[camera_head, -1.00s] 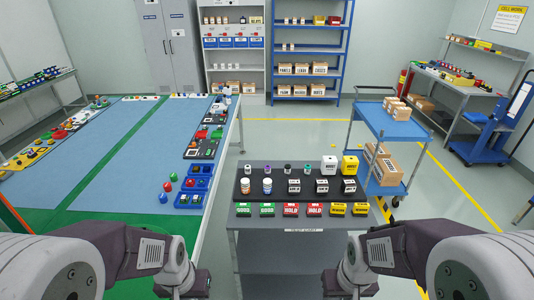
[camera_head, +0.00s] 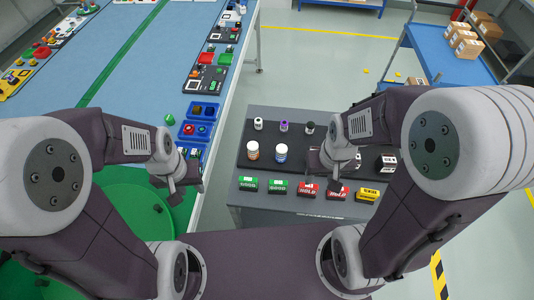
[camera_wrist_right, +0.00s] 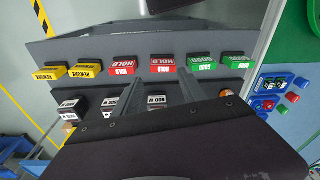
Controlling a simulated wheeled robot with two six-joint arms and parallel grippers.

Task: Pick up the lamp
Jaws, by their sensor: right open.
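I cannot tell for sure which thing is the lamp. Small domed pieces that look like indicator lamps lie beside a blue tray: a green one (camera_head: 170,119) in the head view, with red (camera_wrist_right: 292,97) and blue (camera_wrist_right: 300,83) ones in the right wrist view. My left gripper (camera_head: 188,180) hangs near the tray, partly hidden behind its own wrist; its jaw opening is unclear. My right gripper (camera_wrist_right: 160,92) is open and empty above the dark bench, its fingers over the row of labelled blocks. It also shows in the head view (camera_head: 328,162), covering some bench items.
The bench (camera_head: 268,113) carries red HOLD blocks (camera_head: 308,190), green GOOD blocks (camera_head: 278,187), yellow blocks (camera_head: 367,194), jars (camera_head: 281,153) and black-and-white boxes (camera_head: 386,163). A blue cart (camera_head: 433,52) stands at the back right. The blue table (camera_head: 130,70) has bare areas at left.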

